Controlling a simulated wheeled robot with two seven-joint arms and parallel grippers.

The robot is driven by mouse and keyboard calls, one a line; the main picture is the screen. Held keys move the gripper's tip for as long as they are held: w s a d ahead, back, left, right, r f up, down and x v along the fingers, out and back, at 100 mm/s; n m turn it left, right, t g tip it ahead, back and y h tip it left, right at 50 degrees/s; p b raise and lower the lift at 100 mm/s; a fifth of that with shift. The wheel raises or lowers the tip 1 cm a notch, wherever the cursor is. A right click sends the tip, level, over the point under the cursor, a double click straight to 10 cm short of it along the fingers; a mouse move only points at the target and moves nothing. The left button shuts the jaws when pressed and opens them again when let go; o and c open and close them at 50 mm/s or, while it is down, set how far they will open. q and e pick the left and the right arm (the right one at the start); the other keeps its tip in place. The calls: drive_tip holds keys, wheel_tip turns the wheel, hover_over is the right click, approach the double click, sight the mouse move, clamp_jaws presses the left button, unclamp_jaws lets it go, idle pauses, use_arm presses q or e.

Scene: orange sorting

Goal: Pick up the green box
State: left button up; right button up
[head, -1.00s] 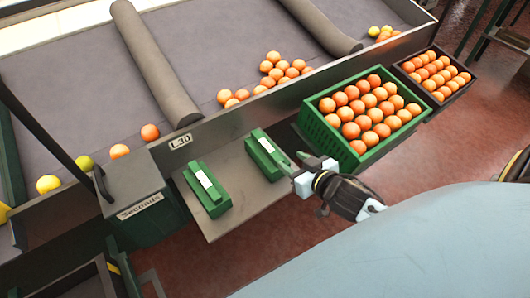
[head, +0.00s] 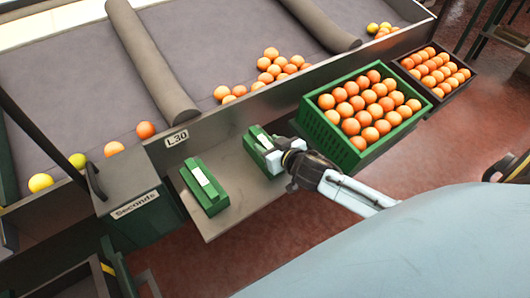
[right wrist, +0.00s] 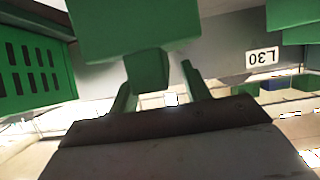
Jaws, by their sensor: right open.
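Two green boxes with white tops lie on the grey shelf (head: 240,222). The left green box (head: 207,186) has nothing touching it. My right gripper (head: 272,156) is at the near end of the right green box (head: 256,142) and hides part of it. In the right wrist view, my right gripper (right wrist: 158,88) is open. A narrow green part of the box (right wrist: 148,70) shows between its fingers, below the wider body; I cannot tell whether they touch it. My left gripper is not in view.
A green crate (head: 338,148) full of oranges stands just right of the right box. A darker crate (head: 462,89) of oranges is beyond it. The sorting belt's front wall with the L30 label (head: 176,138) rises behind the shelf. A "Seconds" bin (head: 135,203) stands to the left.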

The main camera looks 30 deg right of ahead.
clamp_jaws()
idle(0.5)
